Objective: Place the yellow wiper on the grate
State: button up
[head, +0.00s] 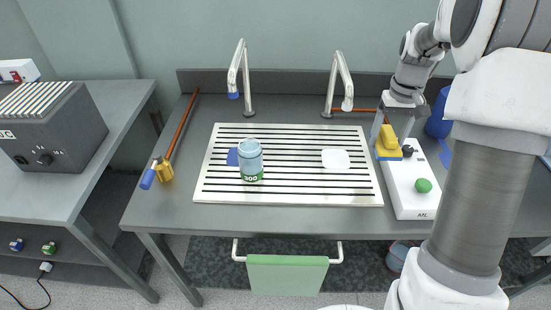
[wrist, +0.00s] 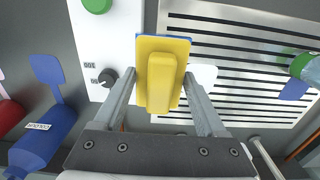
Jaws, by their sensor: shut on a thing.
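The yellow wiper (head: 388,142), with a blue underside, is held between the fingers of my gripper (head: 394,117). In the wrist view the yellow wiper (wrist: 160,78) sits between both fingertips, with its blue edge showing at the top. It appears over the border between the grate's right edge and the white device; its exact height is unclear. The slotted white grate (head: 290,197) lies on the grey bench and also shows in the wrist view (wrist: 215,22).
The white device (head: 410,200) with a green knob (head: 423,185) is right of the grate. Two taps rise behind. The grate's front right is clear.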

jog(key=shift+a+f, duration=0.15)
jog(key=shift+a, duration=0.35)
jog(key=b, duration=0.2)
send_over(332, 180)
notch_tip(332, 180, down, 7)
jog(key=shift+r, duration=0.15)
jog(key=shift+f+b, duration=0.55)
jog(key=shift+f, duration=1.4)
